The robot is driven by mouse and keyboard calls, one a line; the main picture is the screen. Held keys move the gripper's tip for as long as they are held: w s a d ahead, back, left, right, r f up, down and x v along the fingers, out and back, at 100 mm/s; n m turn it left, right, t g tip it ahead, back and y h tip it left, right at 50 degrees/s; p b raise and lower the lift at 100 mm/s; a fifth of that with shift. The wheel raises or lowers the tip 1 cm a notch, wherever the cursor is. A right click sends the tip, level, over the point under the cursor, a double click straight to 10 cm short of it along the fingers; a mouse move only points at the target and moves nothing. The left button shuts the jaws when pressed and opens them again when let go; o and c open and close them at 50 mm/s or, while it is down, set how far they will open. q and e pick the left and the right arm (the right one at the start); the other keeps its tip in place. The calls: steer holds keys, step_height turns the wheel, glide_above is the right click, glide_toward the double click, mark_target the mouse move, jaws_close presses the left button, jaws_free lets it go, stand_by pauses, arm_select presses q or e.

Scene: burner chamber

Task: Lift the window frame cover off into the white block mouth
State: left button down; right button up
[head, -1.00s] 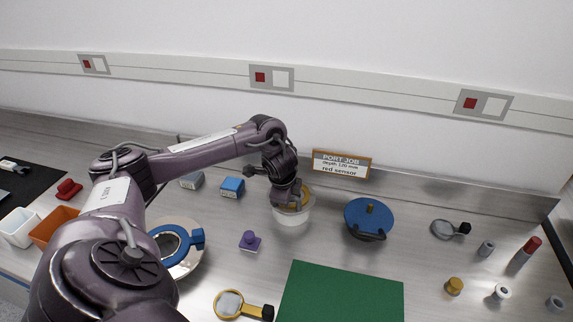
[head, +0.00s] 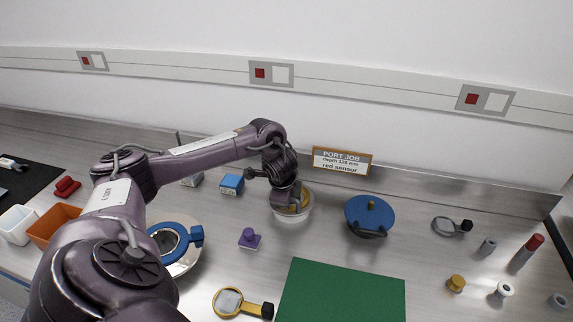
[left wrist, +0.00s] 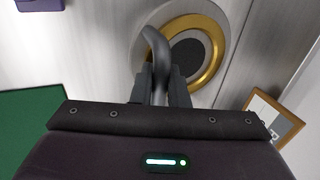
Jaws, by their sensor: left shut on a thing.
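A white round block (head: 291,217) stands at mid-bench under my left gripper, with a gold ring at its top. In the left wrist view a gold ring (left wrist: 219,68) surrounds a dark grey disc (left wrist: 188,54), with a pale surface around them. My left gripper (left wrist: 160,88) is shut on a dark grey curved handle (left wrist: 157,48), which overlaps the ring's near side in that view. In the head view my left gripper (head: 287,208) points down over the block and hides part of its top. I cannot tell whether the handle's lower end touches the block. My right gripper is out of view.
A blue disc lid (head: 370,213) stands right of the block, and a sign (head: 342,161) leans behind. A purple knob piece (head: 249,239), a blue box (head: 232,183) and a magnifier (head: 230,302) lie nearby. A green mat (head: 342,293) is clear in front.

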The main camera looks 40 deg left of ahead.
arm_select(q)
steer(key=c, duration=1.4)
jaws_free()
steer(key=shift+r, duration=0.1)
steer(key=shift+c, duration=0.2)
steer(key=shift+o, duration=0.5)
steer(key=v, duration=0.7)
steer(key=shift+s+r, duration=0.2)
steer(key=shift+r, duration=0.15)
steer(key=shift+d, duration=0.15)
